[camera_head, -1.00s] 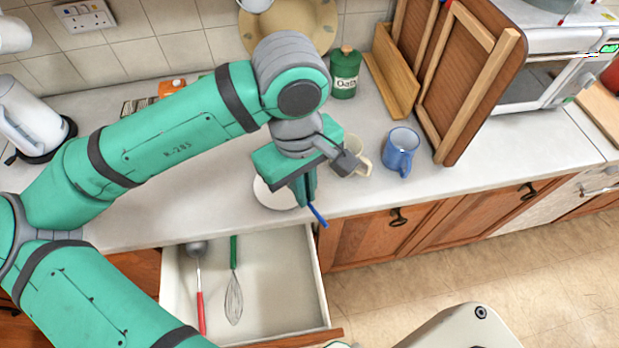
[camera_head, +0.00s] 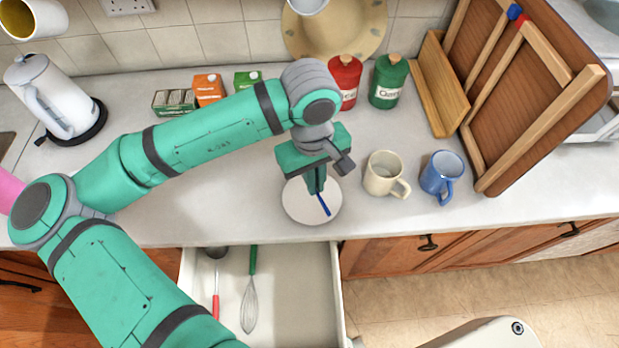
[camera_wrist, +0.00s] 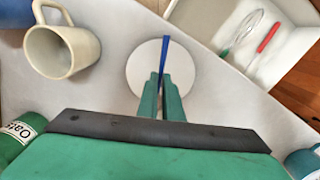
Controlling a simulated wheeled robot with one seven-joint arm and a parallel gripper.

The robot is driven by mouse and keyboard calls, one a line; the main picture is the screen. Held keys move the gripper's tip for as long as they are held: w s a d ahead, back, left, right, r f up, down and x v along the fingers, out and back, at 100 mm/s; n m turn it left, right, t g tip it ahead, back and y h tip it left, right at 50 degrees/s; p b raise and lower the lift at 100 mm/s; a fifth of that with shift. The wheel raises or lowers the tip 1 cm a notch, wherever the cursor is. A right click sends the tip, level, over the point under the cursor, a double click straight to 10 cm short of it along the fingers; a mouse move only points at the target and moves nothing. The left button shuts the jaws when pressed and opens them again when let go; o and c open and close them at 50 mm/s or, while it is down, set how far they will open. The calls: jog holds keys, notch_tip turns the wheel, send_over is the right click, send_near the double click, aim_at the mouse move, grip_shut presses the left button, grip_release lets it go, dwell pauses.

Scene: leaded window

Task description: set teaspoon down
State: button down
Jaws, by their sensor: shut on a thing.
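The teaspoon (camera_head: 323,204) shows as a thin blue handle below my gripper (camera_head: 317,188). My gripper is shut on it and points down over a round white plate (camera_head: 297,208) on the counter. In the wrist view the blue teaspoon (camera_wrist: 166,50) sticks out from between the green fingers of my gripper (camera_wrist: 163,85), across the white plate (camera_wrist: 143,62). Its other end is hidden by the fingers. I cannot tell whether the spoon touches the plate.
A cream mug (camera_head: 385,175) and a blue mug (camera_head: 442,177) stand right of the plate. An open drawer (camera_head: 300,270) below holds a whisk (camera_head: 249,305) and a red-handled ladle (camera_head: 216,300). Green and red canisters (camera_head: 389,82) stand behind. The counter left of the plate is clear.

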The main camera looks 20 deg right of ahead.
jog(key=shift+w+f, duration=0.4)
jog(key=shift+f, duration=0.1)
jog(key=f, duration=0.3)
jog(key=shift+w+a, duration=0.15)
jog(key=shift+w, duration=0.2)
jog(key=shift+s+f, duration=0.1)
jog(key=shift+f, duration=0.15)
jog(key=shift+f, duration=0.1)
jog(key=shift+f, duration=0.15)
jog(key=shift+s+f, duration=0.1)
jog(key=c, duration=1.9)
grip_release()
